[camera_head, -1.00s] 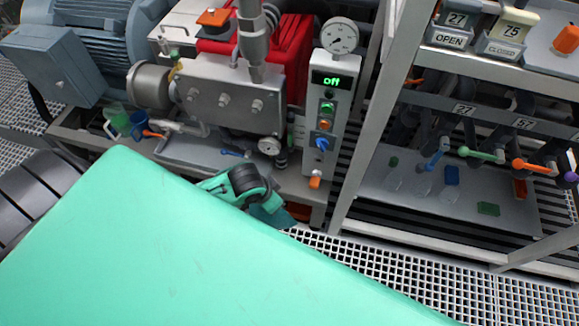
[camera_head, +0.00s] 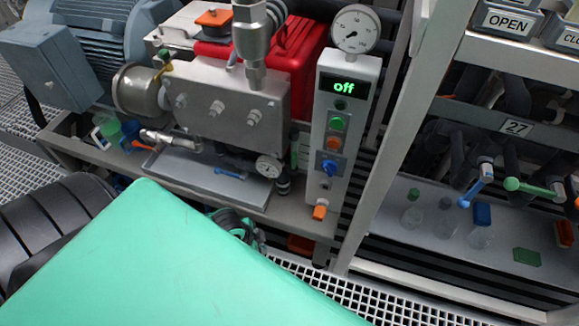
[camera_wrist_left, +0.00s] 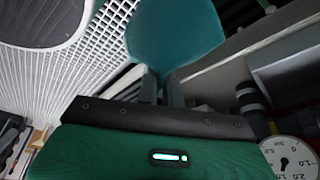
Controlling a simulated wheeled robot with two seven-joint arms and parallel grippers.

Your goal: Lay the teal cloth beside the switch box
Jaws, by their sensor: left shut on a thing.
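The teal cloth (camera_wrist_left: 176,38) hangs from my left gripper (camera_wrist_left: 163,88) in the left wrist view, pinched between the two fingers. In the head view my large green arm link hides the cloth and the fingertips; only part of my wrist shows behind the link's edge. The switch box (camera_head: 337,135) is an upright pale box with a lit "off" display, coloured buttons, a blue knob and a gauge on top. It stands on the bench, to the right of and beyond my wrist. My right gripper is in neither current view.
A blue-handled tool lies on a tray (camera_head: 197,172) there. A rack (camera_head: 395,150) with bottles and valve handles stands at right. Grated floor (camera_head: 430,298) lies in front.

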